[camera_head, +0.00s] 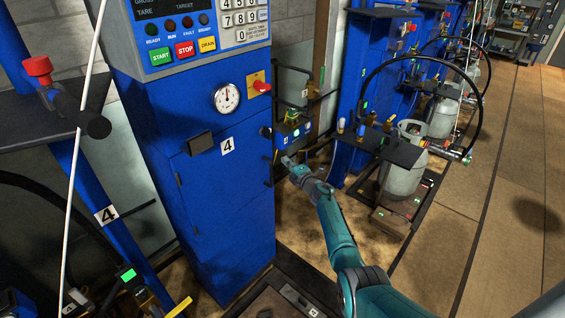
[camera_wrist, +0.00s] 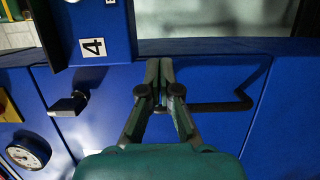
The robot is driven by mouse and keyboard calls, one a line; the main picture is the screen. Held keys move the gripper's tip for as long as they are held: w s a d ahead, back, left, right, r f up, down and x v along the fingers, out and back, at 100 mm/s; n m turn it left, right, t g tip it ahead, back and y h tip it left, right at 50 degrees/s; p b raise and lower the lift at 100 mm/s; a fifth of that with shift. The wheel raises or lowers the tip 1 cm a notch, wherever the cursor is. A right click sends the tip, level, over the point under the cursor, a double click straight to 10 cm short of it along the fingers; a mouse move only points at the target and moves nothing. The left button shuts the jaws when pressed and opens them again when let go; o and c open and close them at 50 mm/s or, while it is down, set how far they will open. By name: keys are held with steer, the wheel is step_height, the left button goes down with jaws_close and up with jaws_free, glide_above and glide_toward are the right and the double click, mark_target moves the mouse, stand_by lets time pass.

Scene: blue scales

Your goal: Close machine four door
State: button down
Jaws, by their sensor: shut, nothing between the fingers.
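Machine four is a tall blue cabinet (camera_head: 150,110) with a white "4" label (camera_head: 227,145) on its front, left of centre in the head view. Its lower front is a blue door panel (camera_head: 225,215), hinged at the left. The panel looks flush or nearly flush; I cannot tell whether a small gap remains. A dark bar handle (camera_wrist: 215,107) is near its free edge and also shows in the head view (camera_head: 270,170). My gripper (camera_head: 288,160) is shut and empty at the cabinet's right edge. In the wrist view my fingertips (camera_wrist: 160,62) point across the blue panel beside the handle; contact is unclear.
A gauge (camera_head: 227,98), a red knob (camera_head: 261,86) and a black block (camera_head: 200,143) stick out above the door. A grey gas cylinder (camera_head: 405,165) on a platform is to the right. The brown floor (camera_head: 500,200) is clear further right.

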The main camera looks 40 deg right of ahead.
steer(key=s+d, duration=0.5)
steer(key=d, duration=0.2)
steer(key=s+a+f+m, duration=0.2)
steer(key=s+a+f, duration=0.3)
steer(key=a, duration=0.4)
steer(key=s+a+f+m, duration=0.2)
steer(key=s+a+f, duration=0.3)
steer(key=a, duration=0.4)
steer(key=s+a+f+m, duration=0.2)
steer(key=s+a, duration=0.6)
steer(key=s, duration=0.1)
steer(key=s+a+f+m, duration=0.2)
steer(key=s+a, duration=0.6)
steer(key=s+a+r+m, duration=0.2)
steer(key=s+a, duration=0.1)
steer(key=s, duration=0.4)
steer(key=s+a+r+m+g, duration=0.1)
steer(key=s+a+r, duration=0.15)
steer(key=s, duration=0.35)
steer(key=s+a+r+m, duration=0.1)
steer(key=s+a+m, duration=0.15)
steer(key=s, duration=0.45)
steer(key=s+a+r+m+g+y, duration=0.1)
steer(key=s+a+r+m+g, duration=0.1)
steer(key=s+r, duration=1.2)
steer(key=shift+s+a+r+m+y, duration=0.2)
steer(key=shift+a+r+m+y, duration=0.1)
steer(key=shift+a+m, duration=0.45)
steer(key=shift+a, duration=0.1)
